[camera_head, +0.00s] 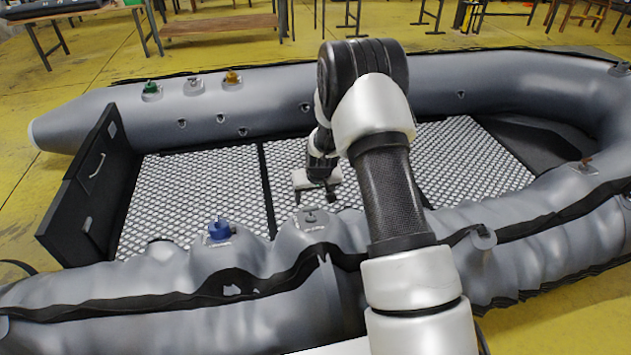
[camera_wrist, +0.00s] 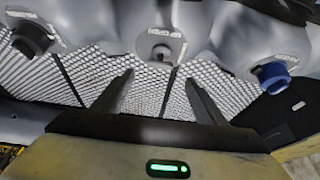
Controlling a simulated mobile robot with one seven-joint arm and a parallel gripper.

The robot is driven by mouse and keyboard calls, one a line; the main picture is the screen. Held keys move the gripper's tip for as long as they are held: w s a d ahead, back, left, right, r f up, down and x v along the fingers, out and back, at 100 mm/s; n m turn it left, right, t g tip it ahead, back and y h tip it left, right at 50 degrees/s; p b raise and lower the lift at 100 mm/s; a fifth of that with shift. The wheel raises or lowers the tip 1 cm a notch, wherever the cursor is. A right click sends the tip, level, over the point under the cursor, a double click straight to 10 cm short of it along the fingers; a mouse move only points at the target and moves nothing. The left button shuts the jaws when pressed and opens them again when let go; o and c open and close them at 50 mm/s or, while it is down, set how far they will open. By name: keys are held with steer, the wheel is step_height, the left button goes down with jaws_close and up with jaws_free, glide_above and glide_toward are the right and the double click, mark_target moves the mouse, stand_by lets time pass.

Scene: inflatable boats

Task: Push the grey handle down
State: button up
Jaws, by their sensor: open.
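A grey handle (camera_head: 311,216) sits on a valve on the boat's near tube. In the wrist view the grey handle (camera_wrist: 160,52) lies at top centre, just beyond the fingertips and between their lines. My gripper (camera_head: 316,198) is over the patterned floor, just behind the grey handle in the head view. In the wrist view my gripper (camera_wrist: 160,78) has its two fingers wide apart with nothing between them. The fingers look apart from the handle, though their height over it is hard to tell. Another greyish handle (camera_head: 193,84) is on the far tube.
A blue valve handle (camera_head: 219,230) is left of the grey one on the near tube; a dark one (camera_wrist: 33,38) is on its other side. The far tube carries green (camera_head: 150,86) and orange (camera_head: 232,77) handles. The patterned floor (camera_head: 190,190) is clear.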

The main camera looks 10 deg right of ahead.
steer(key=p+v, duration=0.1)
steer(key=v, duration=0.7)
steer(key=shift+s+r, duration=0.1)
steer(key=shift+r, duration=0.05)
steer(key=s+a+f+v, duration=0.1)
steer(key=s+a+v, duration=0.1)
steer(key=v, duration=2.1)
steer(key=s+r+t, duration=0.1)
steer(key=s+r, duration=0.4)
steer(key=s, duration=0.7)
steer(key=s+r, duration=0.5)
steer(key=s, duration=0.7)
step_height(320, 180, up, 23)
steer(key=p, duration=2.4)
steer(key=shift+w, duration=0.2)
steer(key=shift+d, duration=0.1)
